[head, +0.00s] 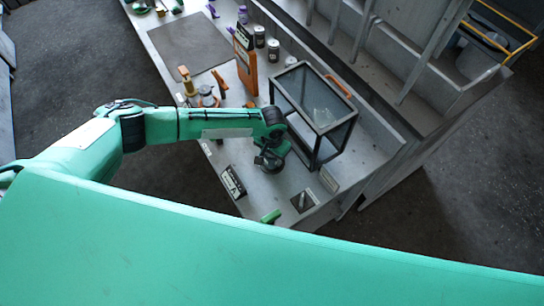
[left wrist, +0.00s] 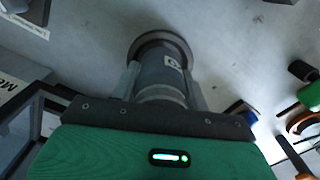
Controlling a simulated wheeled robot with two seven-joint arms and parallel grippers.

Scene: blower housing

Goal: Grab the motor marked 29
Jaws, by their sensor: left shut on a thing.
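My left gripper (head: 268,160) is over the near part of the workbench, just left of the black-framed case. In the left wrist view my left gripper (left wrist: 161,85) has its two fingers closed on the sides of a grey cylindrical motor (left wrist: 160,72). The motor has a wide dark round flange at its far end and a small white label on its side. The label is partly turned away and I cannot read its number. In the head view the gripper mostly hides the motor. My right gripper is in neither view.
The black-framed clear case (head: 318,110) stands close to the right of my gripper. An orange upright panel (head: 247,72), several cans and tools stand farther back. A grey mat (head: 189,45) lies at the back left. A small green object (head: 271,216) lies near the front edge.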

